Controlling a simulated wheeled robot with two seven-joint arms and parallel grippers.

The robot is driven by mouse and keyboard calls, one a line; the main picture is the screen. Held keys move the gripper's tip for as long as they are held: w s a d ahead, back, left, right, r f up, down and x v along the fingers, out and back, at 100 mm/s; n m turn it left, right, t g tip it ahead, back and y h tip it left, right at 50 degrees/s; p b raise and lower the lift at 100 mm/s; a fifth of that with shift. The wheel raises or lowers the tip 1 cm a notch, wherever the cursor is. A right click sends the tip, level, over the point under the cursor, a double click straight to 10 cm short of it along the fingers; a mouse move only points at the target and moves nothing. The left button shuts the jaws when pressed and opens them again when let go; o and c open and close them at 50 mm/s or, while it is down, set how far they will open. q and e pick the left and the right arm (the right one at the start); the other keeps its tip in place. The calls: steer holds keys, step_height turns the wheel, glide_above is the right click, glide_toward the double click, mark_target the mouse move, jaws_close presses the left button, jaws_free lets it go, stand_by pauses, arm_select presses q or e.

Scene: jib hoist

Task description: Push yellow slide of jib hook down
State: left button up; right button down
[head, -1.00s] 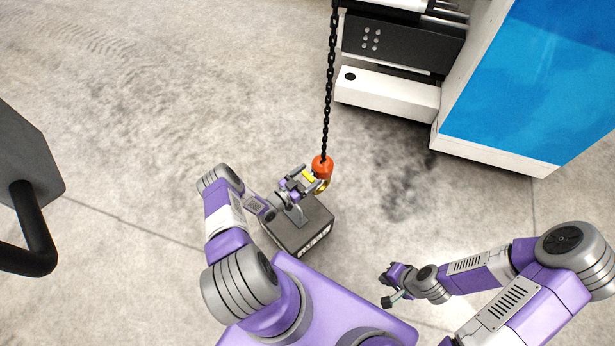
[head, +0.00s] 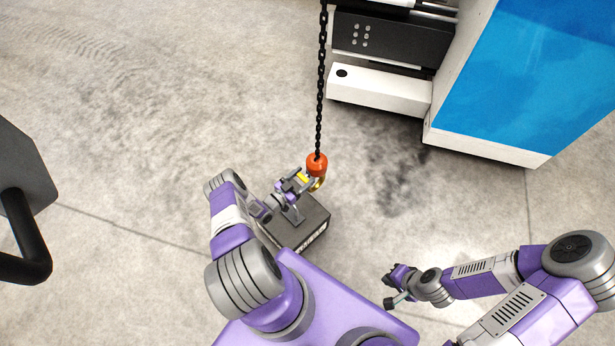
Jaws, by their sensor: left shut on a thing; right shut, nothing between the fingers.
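The jib hook (head: 317,165) hangs from a black chain (head: 321,80); its top is orange-red and its curved lower part is gold. The yellow slide (head: 303,177) shows at the left side of the hook, between the fingers of my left gripper (head: 306,180). My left gripper is shut on the slide, and its fingers hide part of the hook. My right gripper (head: 391,289) is shut and empty, low and to the right, well apart from the hook.
A dark grey box (head: 306,222) with a handle-like bracket on top stands just below the hook. A white and blue machine (head: 500,90) stands at the upper right. A dark grey body with a black bar (head: 30,240) is at the left edge. The floor between is clear.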

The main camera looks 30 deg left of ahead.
arm_select(q)
steer(key=shift+s+f, duration=0.15)
steer(key=shift+f, duration=0.1)
steer(key=o, duration=1.4)
steer(key=shift+o, duration=0.2)
steer(key=p+v, duration=0.1)
steer(key=v, duration=0.6)
steer(key=shift+s, duration=0.25)
